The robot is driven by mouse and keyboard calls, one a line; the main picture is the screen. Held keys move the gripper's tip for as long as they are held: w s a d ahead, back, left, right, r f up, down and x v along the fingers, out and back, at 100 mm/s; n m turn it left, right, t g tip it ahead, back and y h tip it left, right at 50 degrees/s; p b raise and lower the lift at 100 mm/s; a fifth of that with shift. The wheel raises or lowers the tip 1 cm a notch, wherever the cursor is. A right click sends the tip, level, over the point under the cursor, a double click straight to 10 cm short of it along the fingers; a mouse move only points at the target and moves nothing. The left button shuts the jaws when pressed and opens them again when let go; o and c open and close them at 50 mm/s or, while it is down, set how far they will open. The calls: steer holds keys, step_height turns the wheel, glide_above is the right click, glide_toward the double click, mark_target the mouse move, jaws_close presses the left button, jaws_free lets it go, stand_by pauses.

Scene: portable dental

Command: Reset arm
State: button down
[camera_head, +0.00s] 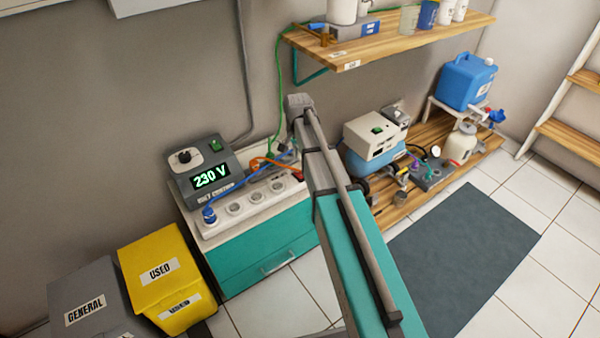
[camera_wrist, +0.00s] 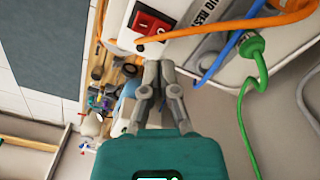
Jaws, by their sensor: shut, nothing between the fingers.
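My gripper (camera_wrist: 157,85) shows in the wrist view with its grey fingers together and nothing between them. It points towards a white unit with a red switch (camera_wrist: 150,24), and I cannot tell the exact gap. In the head view my teal and grey arm reaches up from the bottom, past the right end of the teal cabinet (camera_head: 270,262). The fingers are hidden behind the arm there.
A 230 V box (camera_head: 205,170) and a white socket strip (camera_head: 248,207) sit on the cabinet. Orange, blue and green cables (camera_wrist: 262,85) run close to my gripper. A wooden shelf (camera_head: 400,45) hangs above. Yellow (camera_head: 165,270) and grey (camera_head: 85,290) bins stand left. The dark mat (camera_head: 460,260) is clear.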

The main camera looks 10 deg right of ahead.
stand_by(0.4)
steer(key=s+n, duration=0.8)
steer(key=s, duration=1.4)
step_height(320, 180, up, 32)
steer(key=p, duration=3.1)
steer(key=shift+w+f+p, duration=0.15)
steer(key=shift+w+p, duration=0.05)
steer(key=shift+p, duration=0.15)
